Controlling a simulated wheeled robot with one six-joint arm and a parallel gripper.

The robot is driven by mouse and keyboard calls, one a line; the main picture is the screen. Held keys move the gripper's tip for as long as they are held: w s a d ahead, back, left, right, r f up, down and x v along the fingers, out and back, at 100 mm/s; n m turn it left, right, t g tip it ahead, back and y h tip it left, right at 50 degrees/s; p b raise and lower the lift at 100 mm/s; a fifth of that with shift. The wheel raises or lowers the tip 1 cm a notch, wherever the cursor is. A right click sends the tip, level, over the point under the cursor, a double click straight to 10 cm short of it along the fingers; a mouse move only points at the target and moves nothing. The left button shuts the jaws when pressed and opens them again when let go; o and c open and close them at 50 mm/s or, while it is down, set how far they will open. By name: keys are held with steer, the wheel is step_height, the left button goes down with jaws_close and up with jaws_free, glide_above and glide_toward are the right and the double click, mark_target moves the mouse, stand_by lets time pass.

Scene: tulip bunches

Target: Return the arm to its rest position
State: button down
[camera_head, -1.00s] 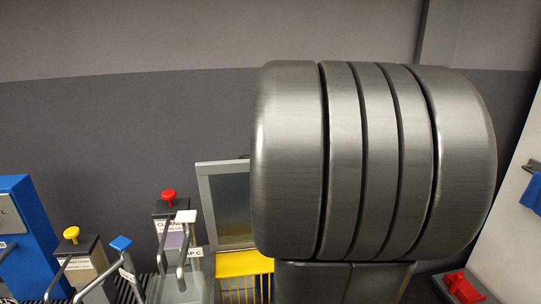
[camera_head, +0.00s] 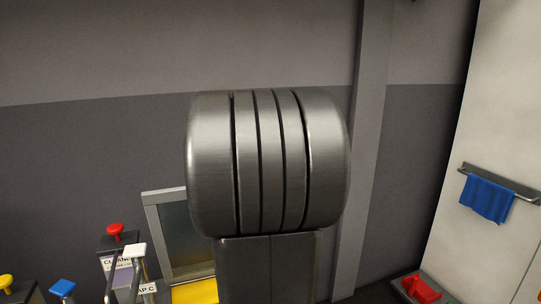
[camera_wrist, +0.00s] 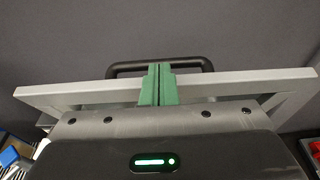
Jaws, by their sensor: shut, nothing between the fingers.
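My gripper (camera_wrist: 158,84) shows in the wrist view as two green fingers pressed together, with nothing between them. A grey metal frame bar (camera_wrist: 235,86) and a black handle (camera_wrist: 190,64) lie behind the fingers; I cannot tell how far away they are. In the head view a large ribbed metal joint of my arm (camera_head: 268,163) stands in the middle of the picture. It hides part of what is behind it. My gripper is not visible in the head view.
A grey-framed panel (camera_head: 151,208) with a yellow part (camera_head: 196,292) below stands left of my arm. Posts with red (camera_head: 115,229), white and blue knobs are at lower left. A blue cloth (camera_head: 487,199) hangs on a rail at right, above a red object (camera_head: 421,288).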

steer(key=x, duration=0.8)
steer(key=shift+w, duration=0.1)
steer(key=v, duration=1.4)
steer(key=x, duration=1.3)
steer(key=shift+w+a, duration=0.15)
steer(key=shift+w, duration=0.2)
steer(key=s, duration=0.1)
steer(key=s+d, duration=0.1)
steer(key=s, duration=0.1)
steer(key=shift+s+d+f, duration=0.1)
steer(key=shift+s+f, duration=0.05)
steer(key=shift+s, duration=0.15)
steer(key=shift+w+f, duration=0.2)
steer(key=shift+w, duration=0.15)
steer(key=shift+s+r, duration=0.1)
